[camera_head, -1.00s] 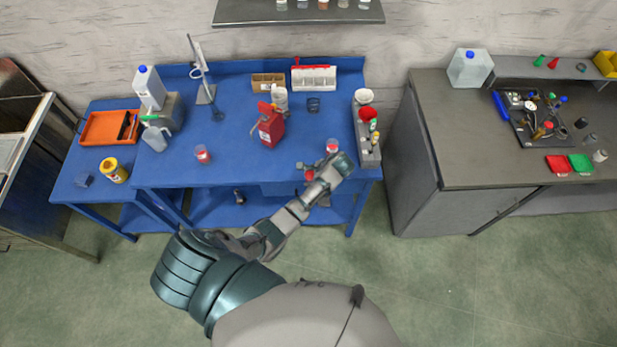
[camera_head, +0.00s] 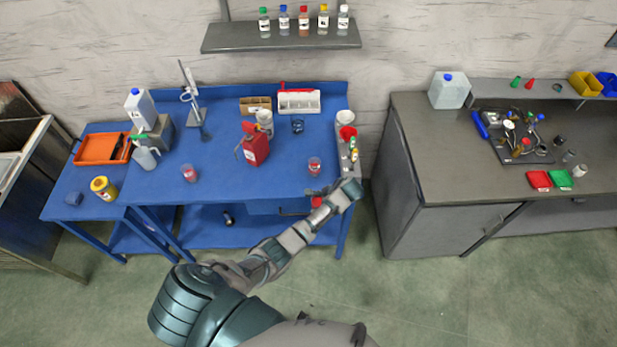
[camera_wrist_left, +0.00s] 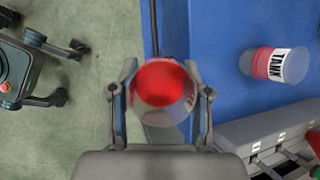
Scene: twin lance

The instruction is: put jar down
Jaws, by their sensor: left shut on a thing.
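My left gripper (camera_head: 314,195) reaches in from below to the front edge of the blue table, near its right end. It is shut on a clear jar with red contents (camera_wrist_left: 162,84), which sits between its two fingers in the left wrist view. In the head view the held jar (camera_head: 316,202) is small and partly hidden by my arm. In the wrist view it overlaps the table's front edge; its height above the table is unclear. My right gripper is not seen.
A grey rack with bottles (camera_wrist_left: 265,128) lies along the table's right end. A red canister (camera_head: 256,150) and another small red jar (camera_head: 190,173) stand farther left. The blue tabletop (camera_head: 225,180) is bare between that jar and the TANK jar. A grey cabinet (camera_head: 425,180) stands right.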

